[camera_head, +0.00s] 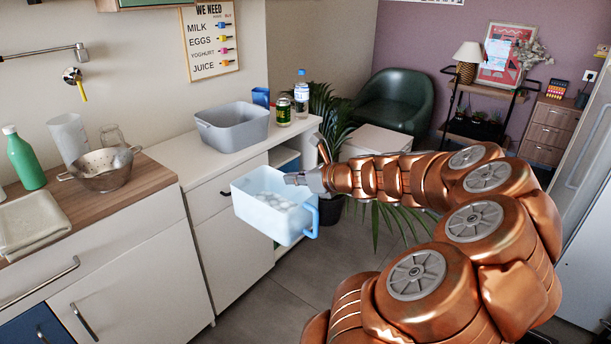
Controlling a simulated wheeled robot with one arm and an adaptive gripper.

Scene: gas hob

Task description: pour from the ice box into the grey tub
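The ice box (268,219) is a pale, see-through blue container with a blue handle on its right side. Several white ice pieces (276,199) lie in it. It hangs in the air in front of the white counter, roughly upright with a slight tilt. My gripper (297,180) is at its right rear rim and appears to hold it there; the fingertips are partly hidden. The grey tub (236,135) stands on the white counter, behind and to the left of the ice box. Its inside is only partly visible.
A colander (103,171) and a green bottle (24,160) are on the wooden counter. The white countertop (185,160) left of the tub is clear.

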